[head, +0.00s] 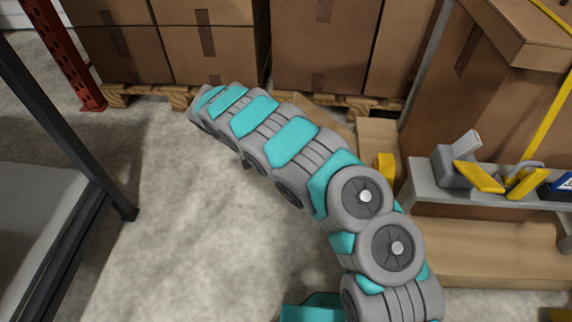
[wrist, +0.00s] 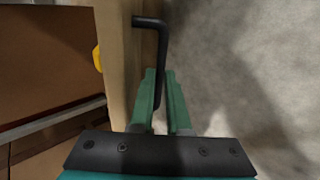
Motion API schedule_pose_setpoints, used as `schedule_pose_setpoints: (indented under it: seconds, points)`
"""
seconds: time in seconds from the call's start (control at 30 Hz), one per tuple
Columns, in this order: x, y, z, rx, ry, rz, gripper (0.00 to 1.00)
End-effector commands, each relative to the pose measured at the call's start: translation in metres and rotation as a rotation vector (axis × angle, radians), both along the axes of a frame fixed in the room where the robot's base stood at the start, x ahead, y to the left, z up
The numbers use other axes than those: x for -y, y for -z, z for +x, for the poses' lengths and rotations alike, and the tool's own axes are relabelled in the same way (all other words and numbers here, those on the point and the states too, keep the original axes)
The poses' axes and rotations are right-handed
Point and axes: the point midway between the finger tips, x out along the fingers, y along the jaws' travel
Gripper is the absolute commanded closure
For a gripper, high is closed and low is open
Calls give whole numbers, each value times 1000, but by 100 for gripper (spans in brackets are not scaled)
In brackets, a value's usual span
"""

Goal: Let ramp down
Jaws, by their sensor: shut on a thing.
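My gripper (wrist: 160,73) shows in the wrist view, with its two green fingers close together around a thin black bent bar (wrist: 162,45). The bar has a short hook at its top end, and its straight part runs down between the fingers. A tan board (wrist: 118,50) stands along the left side of the bar. I cannot tell for certain that this board is the ramp, or how the bar joins it. In the head view my arm crosses the middle, and the fingers and the bar cannot be made out.
Cardboard boxes (head: 320,45) stand on pallets (head: 155,94) at the back. A grey shelf (head: 427,187) with grey and yellow tools is at the right. A dark rack post (head: 90,160) stands at the left. Concrete floor (head: 180,240) is clear left of my arm.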

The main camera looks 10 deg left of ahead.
Motion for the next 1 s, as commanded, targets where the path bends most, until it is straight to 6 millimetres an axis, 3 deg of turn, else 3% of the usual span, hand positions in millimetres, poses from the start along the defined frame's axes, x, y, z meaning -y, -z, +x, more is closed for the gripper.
schedule_pose_setpoints:
  seconds: [0.17,0.2,0.47,0.77,1.0]
  points:
    - [0,-1,2,5,-2,2,100]
    - [0,-1,2,5,-2,2,83]
    - [0,-1,1,4,-1,0,55]
    - [0,-2,1,2,1,0,55]
    - [-14,-15,1,4,-1,0,55]
